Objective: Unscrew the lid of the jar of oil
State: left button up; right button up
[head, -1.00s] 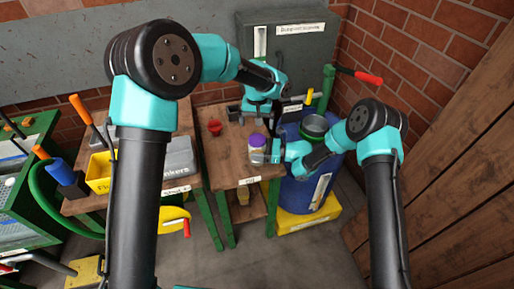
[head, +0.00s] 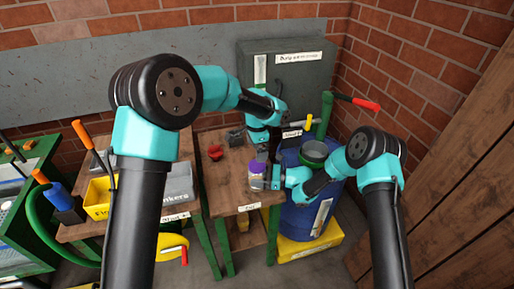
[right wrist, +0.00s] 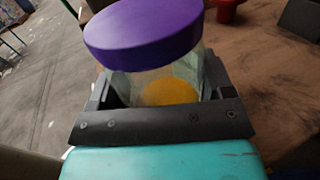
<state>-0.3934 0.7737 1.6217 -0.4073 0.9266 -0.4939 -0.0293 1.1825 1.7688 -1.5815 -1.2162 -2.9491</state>
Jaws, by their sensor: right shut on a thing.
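The jar of oil (head: 257,183) stands near the front edge of the small wooden table, with its purple lid (head: 258,167) on top. In the right wrist view the wide purple lid (right wrist: 143,32) sits on the clear glass jar (right wrist: 190,90), and yellow oil shows inside. My right gripper (head: 266,180) is shut on the jar's body from the right, below the lid. My left gripper (head: 262,156) is just behind and above the lid, pointing down; its fingers are small and dark, so I cannot tell their opening or whether they touch the lid.
A blue barrel (head: 308,208) stands close on the right. A second table with a yellow bin (head: 98,198) and grey box (head: 177,185) is at the left.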

aim_at(257, 165)
pick_arm(q)
jog(key=m, duration=0.6)
jog(key=shift+m, duration=0.3)
jog(key=m, duration=1)
jog(key=shift+m, duration=0.3)
jog(key=m, duration=0.5)
jog(key=shift+m, duration=0.4)
jog(key=shift+f, duration=4)
